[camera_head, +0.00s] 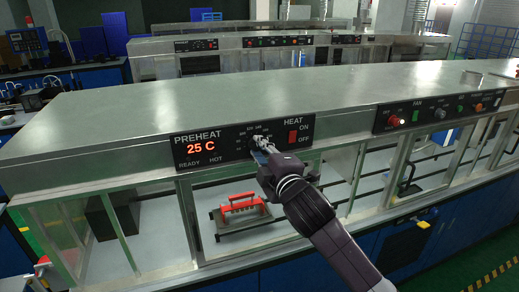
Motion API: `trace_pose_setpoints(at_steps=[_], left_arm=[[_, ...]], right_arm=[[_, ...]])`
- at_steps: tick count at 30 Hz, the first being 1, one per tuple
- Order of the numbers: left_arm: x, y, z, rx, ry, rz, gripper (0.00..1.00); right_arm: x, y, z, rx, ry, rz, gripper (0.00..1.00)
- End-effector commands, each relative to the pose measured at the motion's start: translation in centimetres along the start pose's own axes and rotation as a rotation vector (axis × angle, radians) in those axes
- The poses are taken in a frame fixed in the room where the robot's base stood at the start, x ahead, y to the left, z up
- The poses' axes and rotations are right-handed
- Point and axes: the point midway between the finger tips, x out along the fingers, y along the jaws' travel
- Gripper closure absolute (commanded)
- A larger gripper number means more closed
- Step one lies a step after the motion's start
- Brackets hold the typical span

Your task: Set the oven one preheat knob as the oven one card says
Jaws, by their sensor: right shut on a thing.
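The black preheat panel (185,150) is on the front of the near oven. Its red display (201,147) reads 25 C, above the words READY and HOT. My right gripper (259,142) is at the dial to the right of the display and is shut on the preheat knob. The gripper hides most of the knob, so where its pointer stands cannot be told. Some small dial numbers show above it, too small to read surely. A red HEAT switch (292,137) marked ON and OFF is just right of the gripper. I see no oven card. My left gripper is not in view.
A second panel with a red knob (395,121) and a FAN knob (439,114) is farther right. Below, a red-handled tray (240,204) sits behind the oven's glass front. The steel top (250,92) is mostly clear.

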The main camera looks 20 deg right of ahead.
Motion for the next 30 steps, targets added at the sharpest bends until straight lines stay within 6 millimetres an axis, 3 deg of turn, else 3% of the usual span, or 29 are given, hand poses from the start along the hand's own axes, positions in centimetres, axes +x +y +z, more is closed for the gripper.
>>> trace_pose_setpoints(at_steps=[15,30], left_arm=[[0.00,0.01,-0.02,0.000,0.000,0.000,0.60],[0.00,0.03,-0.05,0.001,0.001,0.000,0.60]], right_arm=[[0.01,-0.10,0.07,0.378,0.019,-0.004,1.00],[0.02,-0.15,0.09,0.471,0.024,-0.005,1.00]])
